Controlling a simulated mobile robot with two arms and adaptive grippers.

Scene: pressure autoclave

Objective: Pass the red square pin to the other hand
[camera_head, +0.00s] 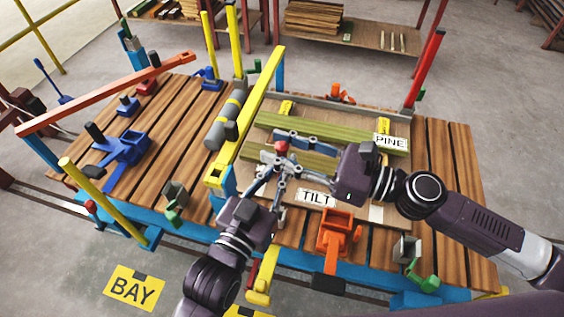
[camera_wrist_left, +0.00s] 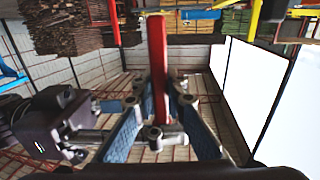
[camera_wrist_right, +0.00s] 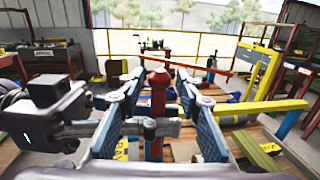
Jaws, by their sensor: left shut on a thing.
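The red square pin (camera_head: 281,147) is held up above the middle of the table, with its red upper end showing in the head view. My left gripper (camera_head: 272,170) is shut on it from the near side; in the left wrist view the pin (camera_wrist_left: 157,62) stands between the two blue finger pads. My right gripper (camera_head: 284,148) comes in from the right with its fingers spread. In the right wrist view the pin (camera_wrist_right: 158,92) stands between the open fingers, with gaps on both sides. The pin's lower part is partly hidden by the fingers.
Below lies a board with green planks (camera_head: 335,132) and labels PINE (camera_head: 390,142) and TILT (camera_head: 316,197). A yellow beam (camera_head: 246,115) runs left of the grippers. An orange clamp (camera_head: 337,236) stands near the front edge. Planked table is bare at right (camera_head: 455,185).

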